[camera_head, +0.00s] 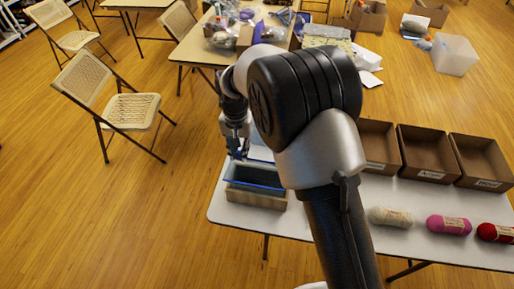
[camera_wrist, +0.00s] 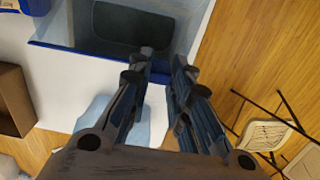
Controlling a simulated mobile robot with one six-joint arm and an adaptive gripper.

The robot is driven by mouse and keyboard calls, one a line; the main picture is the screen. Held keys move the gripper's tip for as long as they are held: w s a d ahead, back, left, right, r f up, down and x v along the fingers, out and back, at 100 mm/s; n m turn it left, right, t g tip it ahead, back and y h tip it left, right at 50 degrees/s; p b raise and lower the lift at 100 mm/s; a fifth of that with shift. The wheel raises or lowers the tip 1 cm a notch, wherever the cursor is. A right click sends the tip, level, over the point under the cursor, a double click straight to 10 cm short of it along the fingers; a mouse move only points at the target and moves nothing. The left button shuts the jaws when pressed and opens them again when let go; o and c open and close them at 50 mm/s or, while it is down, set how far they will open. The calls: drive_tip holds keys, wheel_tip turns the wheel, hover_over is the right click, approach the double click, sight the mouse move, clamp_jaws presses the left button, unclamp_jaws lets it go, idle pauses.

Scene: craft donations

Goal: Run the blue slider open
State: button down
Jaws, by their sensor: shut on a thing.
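A tan box (camera_head: 258,198) with a blue-edged, see-through top stands at the left end of the white table, and a dark shape shows inside it. In the wrist view, the blue edge strip (camera_wrist: 85,50) runs across below the clear pane. My gripper (camera_head: 237,153) is at the left back corner of this box, pointing down. In the wrist view my gripper (camera_wrist: 164,58) has its fingertips at the blue strip, with a small gap between them. It is shut on the blue slider, which the fingers mostly hide.
Several open brown boxes (camera_head: 426,154) stand along the back of the white table (camera_head: 340,226). Cream yarn (camera_head: 390,217), pink yarn (camera_head: 448,225) and red yarn (camera_head: 496,233) lie in front. A folding chair (camera_head: 127,106) stands on open floor at left.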

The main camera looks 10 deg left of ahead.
sight(238, 152)
drive_tip(key=shift+a, duration=0.2)
drive_tip(key=c, duration=1.4)
unclamp_jaws()
drive_tip(key=shift+c, duration=0.2)
wheel_tip(238, 152, up, 12)
